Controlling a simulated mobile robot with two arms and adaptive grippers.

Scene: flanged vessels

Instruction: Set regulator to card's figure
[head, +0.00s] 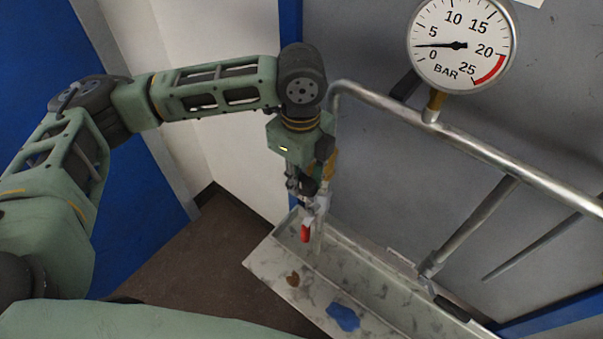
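A round pressure gauge (461,45) marked BAR sits on the pipe at the upper right. Its black needle points between 0 and 5, near 2. My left gripper (308,198) points down beside the pipe's left end, above the tray. A red handle-like part (305,233) shows just below its fingers. I cannot tell whether the fingers grip it, and the regulator body is not clearly visible behind the gripper. A sliver of white, perhaps the card (529,2), shows at the top edge; no figure on it is readable. My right gripper is out of view.
A silver pipe (480,150) runs down to the right along the grey panel (370,45). Below is a stained metal tray (262,262) with a blue patch (343,317) on it. Dark floor (215,270) is clear left of the tray.

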